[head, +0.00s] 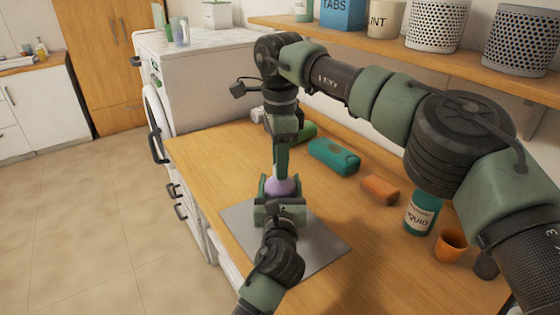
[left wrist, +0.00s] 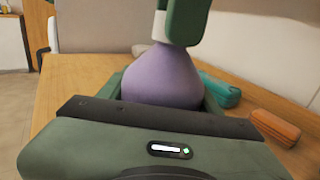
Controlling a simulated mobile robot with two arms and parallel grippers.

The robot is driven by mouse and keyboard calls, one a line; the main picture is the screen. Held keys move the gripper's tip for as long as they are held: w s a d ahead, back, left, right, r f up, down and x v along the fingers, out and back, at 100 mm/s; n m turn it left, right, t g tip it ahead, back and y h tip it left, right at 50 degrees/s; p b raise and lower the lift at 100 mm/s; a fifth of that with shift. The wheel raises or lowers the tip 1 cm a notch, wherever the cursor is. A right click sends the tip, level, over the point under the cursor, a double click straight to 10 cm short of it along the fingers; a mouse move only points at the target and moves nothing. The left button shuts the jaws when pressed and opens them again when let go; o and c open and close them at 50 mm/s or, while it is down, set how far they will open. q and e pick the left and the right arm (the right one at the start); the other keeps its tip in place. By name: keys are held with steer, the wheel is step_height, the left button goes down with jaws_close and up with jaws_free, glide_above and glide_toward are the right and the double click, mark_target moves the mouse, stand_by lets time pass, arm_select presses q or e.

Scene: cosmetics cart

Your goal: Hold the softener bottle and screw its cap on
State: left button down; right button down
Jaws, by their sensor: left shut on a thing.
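The lilac softener bottle (head: 281,187) stands over the grey mat on the wooden counter. It also shows in the left wrist view (left wrist: 160,80), with a wide rounded body narrowing upward. My left gripper (head: 280,198) is shut on its body, with a green finger on each side. My right gripper (head: 281,152) points down from above at the bottle's top. In the left wrist view its green finger (left wrist: 186,20) covers the neck, with a thin pale strip showing beside it. The cap cannot be made out, and whether the right fingers are closed is hidden.
The grey mat (head: 318,248) lies under the bottle. To the right are a teal pack (head: 334,156), an orange block (head: 380,189), a teal labelled bottle (head: 421,214) and an orange cup (head: 451,243). A shelf (head: 400,52) runs above the counter's back.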

steer(key=m, duration=0.6)
steer(key=shift+m, duration=0.4)
steer(key=m, duration=0.5)
steer(key=c, duration=1)
jaws_free()
steer(key=shift+c, duration=0.2)
steer(key=shift+r, duration=0.1)
steer(key=shift+r, duration=3.6)
arm_select(q)
steer(key=shift+c, duration=1.2)
jaws_free()
